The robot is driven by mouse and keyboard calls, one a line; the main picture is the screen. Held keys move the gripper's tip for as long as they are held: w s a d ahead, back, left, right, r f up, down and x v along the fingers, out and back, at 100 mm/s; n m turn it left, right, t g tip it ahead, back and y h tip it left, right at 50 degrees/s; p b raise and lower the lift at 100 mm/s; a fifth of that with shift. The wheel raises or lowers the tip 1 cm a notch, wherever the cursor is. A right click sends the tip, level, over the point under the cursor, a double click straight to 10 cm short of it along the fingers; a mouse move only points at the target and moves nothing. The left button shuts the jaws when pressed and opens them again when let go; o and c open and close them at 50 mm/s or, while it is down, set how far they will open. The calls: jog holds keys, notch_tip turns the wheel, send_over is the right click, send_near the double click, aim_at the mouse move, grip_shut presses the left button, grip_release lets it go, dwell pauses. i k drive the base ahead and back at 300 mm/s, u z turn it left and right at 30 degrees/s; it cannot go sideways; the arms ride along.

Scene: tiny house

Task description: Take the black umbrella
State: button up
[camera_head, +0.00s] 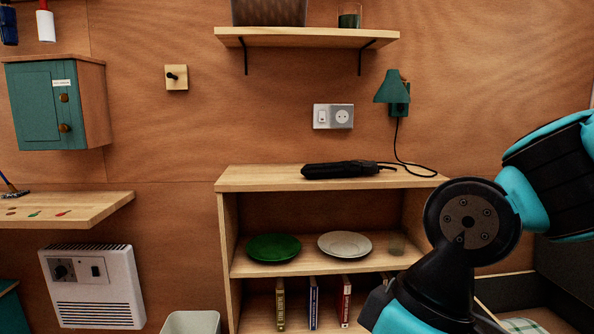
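The black umbrella (341,170) lies folded on its side on top of the wooden shelf unit (255,177). Its thicker end points left and its thin end points right, near a dark cord. My arm shows at the right side of the picture, in front of the unit's right part, and hides some of it. My gripper is outside the picture. Nothing of mine touches the umbrella in this view.
A green wall lamp (392,88) hangs above the unit, its cord (403,150) drooping behind the umbrella's right end. A bracketed shelf (300,36) juts out higher up. A green plate (273,247) and a white plate (345,244) sit below. The unit top's left part is clear.

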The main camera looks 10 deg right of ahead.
aim_at(346, 169)
jog(key=u, duration=0.65)
jog(key=i, duration=1.55)
jog(key=z, duration=0.55)
